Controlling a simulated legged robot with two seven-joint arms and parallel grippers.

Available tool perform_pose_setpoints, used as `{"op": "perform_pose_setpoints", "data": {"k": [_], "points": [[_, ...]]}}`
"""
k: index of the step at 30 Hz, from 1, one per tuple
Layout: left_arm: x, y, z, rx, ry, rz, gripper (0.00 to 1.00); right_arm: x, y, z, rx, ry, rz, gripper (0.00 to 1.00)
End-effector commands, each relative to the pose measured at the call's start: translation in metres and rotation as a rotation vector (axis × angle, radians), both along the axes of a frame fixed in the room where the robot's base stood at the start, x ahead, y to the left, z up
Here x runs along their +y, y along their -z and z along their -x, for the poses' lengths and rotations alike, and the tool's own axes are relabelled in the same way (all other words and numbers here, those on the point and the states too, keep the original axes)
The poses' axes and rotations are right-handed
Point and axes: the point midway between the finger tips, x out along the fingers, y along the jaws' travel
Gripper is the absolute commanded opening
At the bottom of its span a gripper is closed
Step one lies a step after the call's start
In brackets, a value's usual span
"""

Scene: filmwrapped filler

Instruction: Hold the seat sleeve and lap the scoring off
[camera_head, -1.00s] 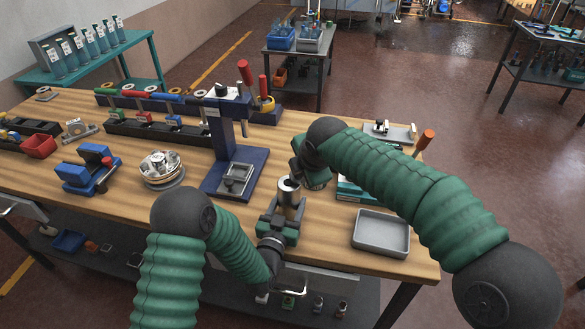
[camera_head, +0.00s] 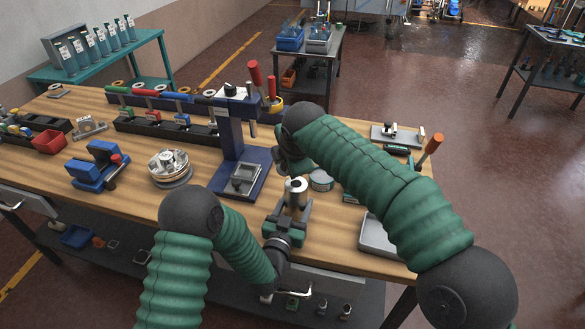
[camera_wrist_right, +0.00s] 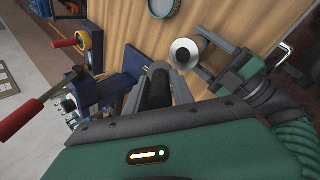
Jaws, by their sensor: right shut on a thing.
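The seat sleeve, a short bright metal cylinder (camera_head: 296,188), stands upright between the jaws of my left gripper (camera_head: 293,208), above the front of the bench. In the right wrist view the sleeve (camera_wrist_right: 187,52) shows its round end with a dark bore, at the fingertips of my left gripper (camera_wrist_right: 205,62). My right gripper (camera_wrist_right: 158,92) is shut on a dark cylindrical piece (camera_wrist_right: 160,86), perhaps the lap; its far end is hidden. In the head view my right gripper (camera_head: 292,160) is just behind and above the sleeve, apart from it, and its jaws are mostly hidden.
A blue press stand (camera_head: 232,150) is left of the sleeve. A round tin (camera_head: 320,180) lies to its right. A grey tray (camera_head: 374,236) is at the front right, partly behind my right arm. A blue vise (camera_head: 95,168) and stacked discs (camera_head: 170,168) stand left.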

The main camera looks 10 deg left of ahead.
Motion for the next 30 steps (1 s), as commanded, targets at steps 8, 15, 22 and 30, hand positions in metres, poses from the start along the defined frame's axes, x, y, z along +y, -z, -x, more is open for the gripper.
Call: {"op": "perform_pose_setpoints", "data": {"k": [8, 15, 22, 30], "points": [[0.000, 0.000, 0.000, 0.000, 0.000, 0.000, 0.07, 0.000, -0.026, 0.000, -0.002, -0.001, -0.001, 0.00], [0.000, 0.000, 0.000, 0.000, 0.000, 0.000, 0.07, 0.001, -0.047, 0.000, -0.001, -0.002, -0.001, 0.00], [0.000, 0.000, 0.000, 0.000, 0.000, 0.000, 0.07, 0.000, -0.056, 0.000, -0.002, 0.000, -0.001, 0.00], [0.000, 0.000, 0.000, 0.000, 0.001, 0.000, 0.07, 0.000, -0.055, 0.000, -0.001, 0.000, -0.001, 0.00]]}}
